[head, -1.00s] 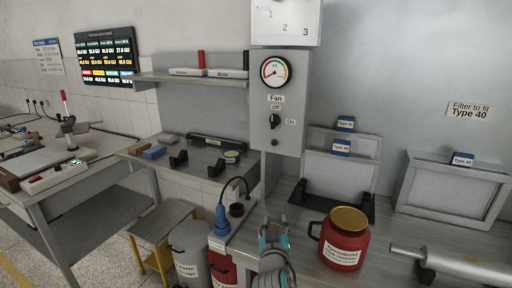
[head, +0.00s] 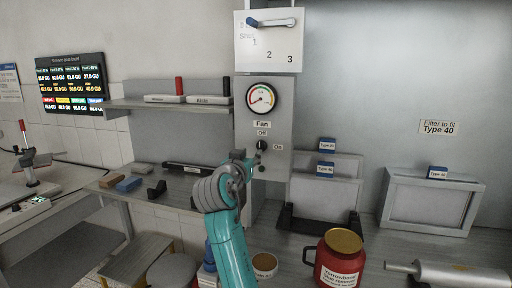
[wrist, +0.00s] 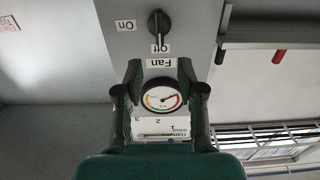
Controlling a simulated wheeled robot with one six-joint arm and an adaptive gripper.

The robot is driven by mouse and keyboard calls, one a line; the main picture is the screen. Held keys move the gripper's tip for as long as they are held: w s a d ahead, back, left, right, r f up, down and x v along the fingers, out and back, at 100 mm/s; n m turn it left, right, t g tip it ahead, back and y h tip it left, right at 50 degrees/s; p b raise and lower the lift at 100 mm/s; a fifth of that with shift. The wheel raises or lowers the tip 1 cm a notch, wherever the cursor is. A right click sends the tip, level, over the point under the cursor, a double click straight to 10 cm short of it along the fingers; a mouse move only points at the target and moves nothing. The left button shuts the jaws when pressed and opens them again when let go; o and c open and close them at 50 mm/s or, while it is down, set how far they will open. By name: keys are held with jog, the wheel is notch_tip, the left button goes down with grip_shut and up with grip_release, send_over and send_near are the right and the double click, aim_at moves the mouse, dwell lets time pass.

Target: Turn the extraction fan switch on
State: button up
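The fan switch is a black rotary knob (head: 262,145) on a grey panel (head: 284,115), below the "Fan" and "Off" labels and left of the "On" label. The wrist view is upside down. In it the knob (wrist: 158,22) points toward the "Off" label (wrist: 161,48). My gripper (head: 254,160) is raised in front of the panel, close to the knob and slightly below it in the head view. In the wrist view my gripper (wrist: 158,72) has its fingers spread with nothing between them, and the knob lies beyond their tips, apart from them.
A round gauge (head: 261,98) sits above the knob and a white dial box (head: 269,55) above that. A shelf (head: 165,106) juts out at left. A red jar (head: 338,260), filter frames (head: 327,200) and a metal cylinder (head: 455,274) occupy the bench to the right.

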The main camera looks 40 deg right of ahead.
aim_at(260, 145)
jog(key=x, duration=0.9)
grip_shut()
